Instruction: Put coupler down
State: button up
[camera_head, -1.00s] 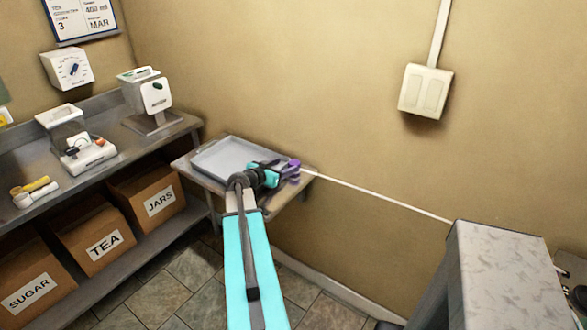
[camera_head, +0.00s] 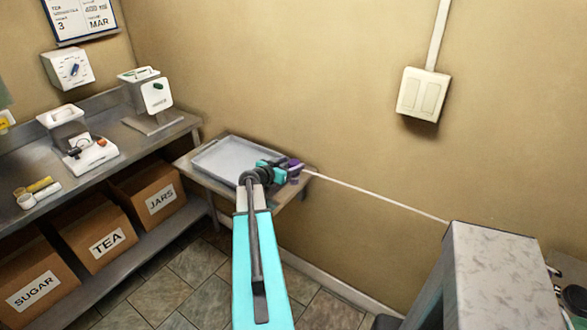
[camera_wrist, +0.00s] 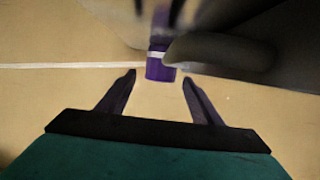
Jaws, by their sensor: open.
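The coupler appears to be the short purple piece with a white band (camera_wrist: 160,70) at the upper middle of the wrist view. It lies just beyond and between my fingertips, with a visible gap to each finger. My gripper (camera_wrist: 158,77) is open, its two dark fingers spread. In the head view my gripper (camera_head: 294,169) is at the right end of the small wall shelf (camera_head: 187,168), beside the grey tray (camera_head: 225,158). The coupler cannot be told apart from my purple fingers there. Whether it rests on a surface is unclear.
A blurred dark grey shape (camera_wrist: 222,50) fills the upper right of the wrist view, close to the coupler. A white line (camera_head: 380,200) runs along the wall from the shelf to a speckled-top cabinet (camera_head: 500,270). A steel bench (camera_head: 140,140) stands left.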

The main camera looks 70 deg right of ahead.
jog(key=c, duration=1.4)
jog(key=shift+o, duration=0.2)
jog(key=shift+r, duration=0.2)
jog(key=shift+r+b, duration=0.6)
jog(key=shift+r, duration=0.15)
jog(key=shift+r+b, duration=0.5)
jog(key=shift+r, duration=0.35)
jog(key=a+r+b, duration=0.1)
jog(key=a+b, duration=0.1)
jog(key=a, duration=1.1)
jog(key=shift+s+a+r+b, duration=0.2)
jog(key=shift+s+r+b, duration=0.1)
jog(key=shift+b, duration=0.1)
